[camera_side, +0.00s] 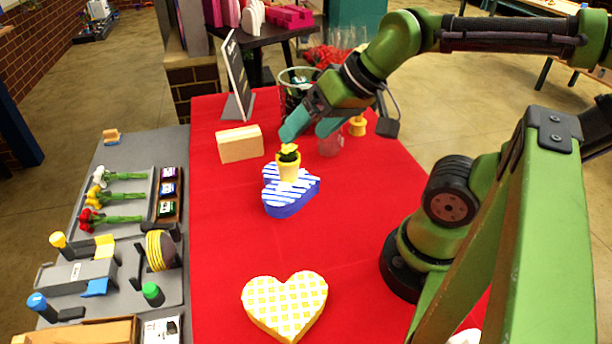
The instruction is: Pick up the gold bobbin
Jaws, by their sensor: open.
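A small gold bobbin (357,126) stands on the red cloth toward the back right, just right of my gripper. A larger yellow-wound roll (160,250) stands on the grey board at the left. My gripper (309,131) has teal fingers spread apart, with nothing seen held between them. It is left of the gold bobbin, above and behind the small yellow pot with a plant (288,166). The gripper's height over the cloth is hard to judge from this view.
The pot stands on a blue striped heart box (291,196). A pinkish glass (330,146) is close below the right finger. A wooden block (240,144), a black sign (238,78) and a glass container (297,80) stand nearby. A yellow checked heart box (285,305) lies in front; cloth between is clear.

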